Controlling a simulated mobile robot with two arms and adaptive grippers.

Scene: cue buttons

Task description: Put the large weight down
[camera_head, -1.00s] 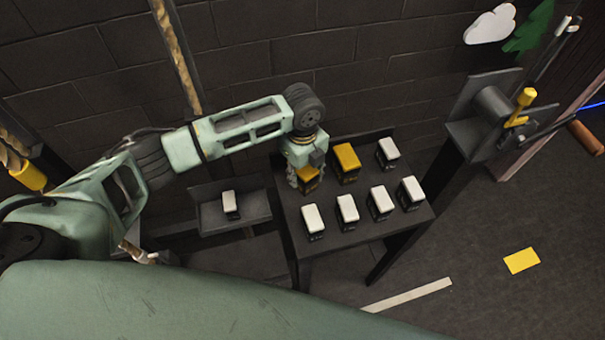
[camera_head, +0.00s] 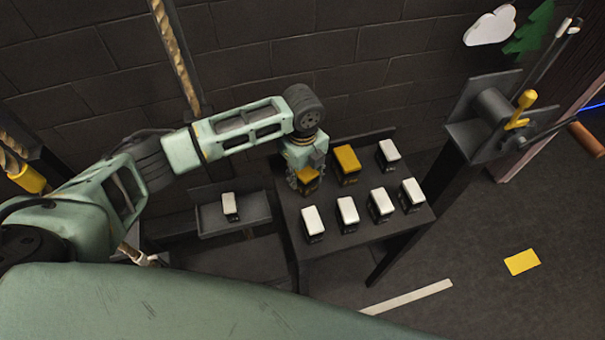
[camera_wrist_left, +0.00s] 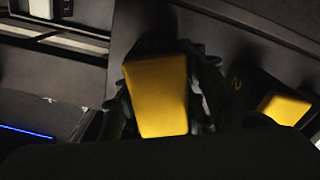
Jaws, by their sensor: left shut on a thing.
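My left gripper (camera_head: 306,182) is shut on a yellow-topped weight (camera_head: 308,175) at the back left corner of the dark table (camera_head: 353,262). In the left wrist view the held weight's yellow top (camera_wrist_left: 158,95) sits between the fingers. I cannot tell whether its base touches the table. A second yellow-topped weight (camera_head: 346,157) stands just to its right; a yellow-topped block also shows at the right of the left wrist view (camera_wrist_left: 285,108). My right gripper is not in view.
Several white-topped blocks stand on the table, one at the back right (camera_head: 389,150) and a row in front (camera_head: 346,209). Another white-topped block (camera_head: 229,204) sits on a lower shelf (camera_head: 255,207) at left. A post with a yellow-handled device (camera_head: 521,110) stands at right.

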